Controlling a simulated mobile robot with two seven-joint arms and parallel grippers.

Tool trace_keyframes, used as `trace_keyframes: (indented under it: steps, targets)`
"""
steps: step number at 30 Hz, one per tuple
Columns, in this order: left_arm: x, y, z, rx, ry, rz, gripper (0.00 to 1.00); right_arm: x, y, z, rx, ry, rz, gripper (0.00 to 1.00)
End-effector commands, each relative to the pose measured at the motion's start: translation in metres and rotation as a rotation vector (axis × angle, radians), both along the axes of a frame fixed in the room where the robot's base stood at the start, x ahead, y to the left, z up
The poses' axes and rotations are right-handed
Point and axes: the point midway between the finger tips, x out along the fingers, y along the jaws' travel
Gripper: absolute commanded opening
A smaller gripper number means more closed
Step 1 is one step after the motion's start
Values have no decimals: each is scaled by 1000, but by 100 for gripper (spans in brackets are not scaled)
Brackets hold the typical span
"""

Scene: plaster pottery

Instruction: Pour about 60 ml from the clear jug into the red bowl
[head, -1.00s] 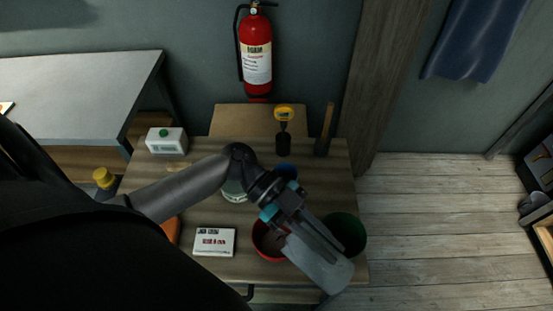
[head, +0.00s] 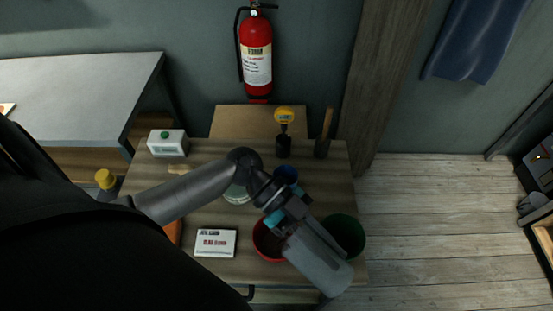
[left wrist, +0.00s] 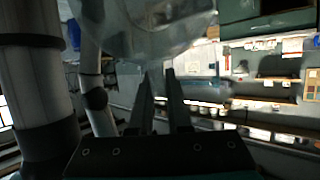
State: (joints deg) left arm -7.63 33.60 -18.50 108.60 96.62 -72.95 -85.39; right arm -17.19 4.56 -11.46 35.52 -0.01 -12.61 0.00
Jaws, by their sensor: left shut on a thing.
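The red bowl (head: 259,242) stands near the front of the wooden table, partly hidden beneath my gripper and the jug. My left gripper (head: 296,218) is shut on the clear jug (head: 318,264). The jug looks grey and translucent and lies tilted over the table's front edge, between the red bowl and a green bowl (head: 352,228). In the left wrist view, the jug (left wrist: 145,30) fills the top, beyond the gripper fingers (left wrist: 161,95). I cannot make out the liquid or any stream. My right gripper is not in view.
A blue bowl (head: 287,172) is behind the gripper. A white device with a green button (head: 167,142), a yellow-topped tool (head: 284,130) and a yellow-capped bottle (head: 106,181) stand farther out.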

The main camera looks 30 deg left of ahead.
Motion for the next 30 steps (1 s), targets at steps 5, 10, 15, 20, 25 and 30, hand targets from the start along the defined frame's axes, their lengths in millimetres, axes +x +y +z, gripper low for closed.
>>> trace_keyframes:
  steps: [5,10,15,20,25,30]
  targets:
    - [0,-16,19,149,-27,-2,0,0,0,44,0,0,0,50]
    - [-1,-21,18,211,-33,0,0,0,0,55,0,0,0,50]
    - [-1,-22,18,225,-35,0,0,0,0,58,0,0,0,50]
    - [-1,-26,22,273,-43,-1,0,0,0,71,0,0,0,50]
    - [-2,-30,19,331,-51,-2,0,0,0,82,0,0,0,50]
    - [-2,-32,17,357,-55,0,0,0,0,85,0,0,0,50]
